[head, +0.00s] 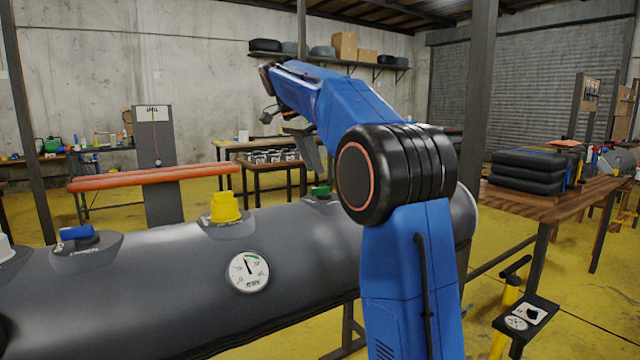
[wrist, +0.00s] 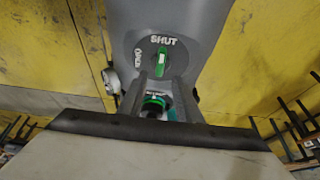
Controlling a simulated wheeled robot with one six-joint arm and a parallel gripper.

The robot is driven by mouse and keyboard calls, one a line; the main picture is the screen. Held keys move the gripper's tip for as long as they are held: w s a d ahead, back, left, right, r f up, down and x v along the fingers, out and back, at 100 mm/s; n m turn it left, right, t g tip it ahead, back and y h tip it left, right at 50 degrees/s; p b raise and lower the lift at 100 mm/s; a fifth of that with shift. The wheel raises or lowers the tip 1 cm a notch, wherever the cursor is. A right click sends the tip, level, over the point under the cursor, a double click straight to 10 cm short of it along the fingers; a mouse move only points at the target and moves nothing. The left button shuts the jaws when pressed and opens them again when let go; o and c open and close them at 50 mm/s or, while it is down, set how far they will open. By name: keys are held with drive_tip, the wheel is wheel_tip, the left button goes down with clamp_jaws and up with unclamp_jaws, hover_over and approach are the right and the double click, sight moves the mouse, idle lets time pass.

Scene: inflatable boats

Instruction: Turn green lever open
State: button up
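The green lever (head: 320,190) sits on a grey pad on top of the grey inflatable tube (head: 330,245). In the wrist view the green lever (wrist: 161,62) stands on a dark round dial. It lines up with the word SHUT above it, and the word OPEN is at its left. My gripper (wrist: 161,78) shows two grey fingers spread apart, with their tips just below the lever in the picture. Nothing is held between the tips. In the head view my forearm hides part of the area, and contact with the lever cannot be made out.
A yellow cap (head: 225,207) and a blue lever (head: 77,233) stand on other pads along the tube. A round gauge (head: 248,272) is on its side. Between my fingers in the wrist view is a dark part with a green ring (wrist: 153,102). A wooden table (head: 560,205) stands right.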

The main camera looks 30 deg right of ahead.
sight(322, 187)
drive_tip(key=x, duration=0.6)
drive_tip(key=shift+d+f, duration=0.15)
drive_tip(key=shift+f, duration=0.2)
clamp_jaws()
